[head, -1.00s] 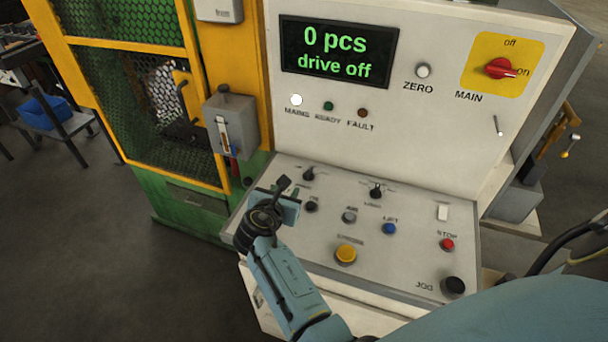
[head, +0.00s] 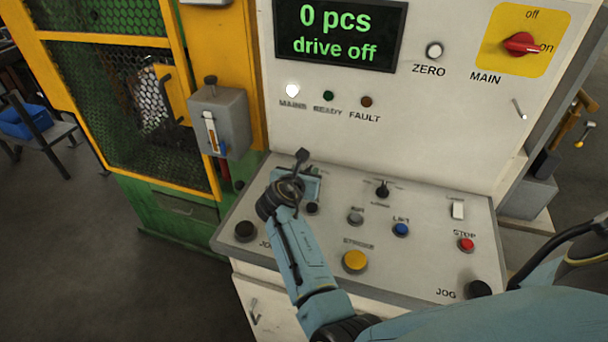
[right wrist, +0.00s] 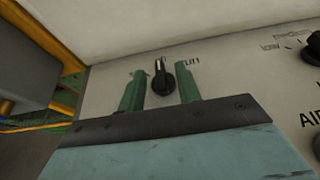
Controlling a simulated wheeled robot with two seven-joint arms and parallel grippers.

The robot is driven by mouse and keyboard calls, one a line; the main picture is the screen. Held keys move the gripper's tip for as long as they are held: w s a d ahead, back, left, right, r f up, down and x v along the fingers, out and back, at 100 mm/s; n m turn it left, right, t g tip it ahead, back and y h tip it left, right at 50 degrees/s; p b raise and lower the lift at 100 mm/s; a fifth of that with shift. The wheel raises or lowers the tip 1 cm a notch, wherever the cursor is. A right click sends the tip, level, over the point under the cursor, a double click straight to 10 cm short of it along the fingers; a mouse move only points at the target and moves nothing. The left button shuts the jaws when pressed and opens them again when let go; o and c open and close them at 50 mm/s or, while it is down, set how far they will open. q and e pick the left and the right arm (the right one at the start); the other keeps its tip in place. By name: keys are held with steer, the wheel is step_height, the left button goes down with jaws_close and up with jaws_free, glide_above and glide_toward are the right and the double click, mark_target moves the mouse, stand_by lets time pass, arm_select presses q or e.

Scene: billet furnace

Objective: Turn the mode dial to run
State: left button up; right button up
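The mode dial (right wrist: 161,80) is a small black knob with a pale pointer line, on the sloped grey panel, in the right wrist view. Its pointer is roughly upright in that picture, a little left of the partly hidden "run" label (right wrist: 190,62). My right gripper (head: 305,172) is over the upper left of the panel and hides the dial in the head view. Its two green fingers stand apart on either side of the dial, with gaps visible between fingers and knob. My left gripper is not in view.
The sloped panel also carries another black selector (head: 383,189), a blue lift button (head: 401,230), a yellow stroke button (head: 355,261) and a red stop button (head: 466,244). The display (head: 340,33) reads "0 pcs, drive off". A grey box (head: 220,122) is on the yellow frame at left.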

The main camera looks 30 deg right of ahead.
steer(key=shift+w+d, duration=0.1)
steer(key=shift+d, duration=0.05)
jaws_close()
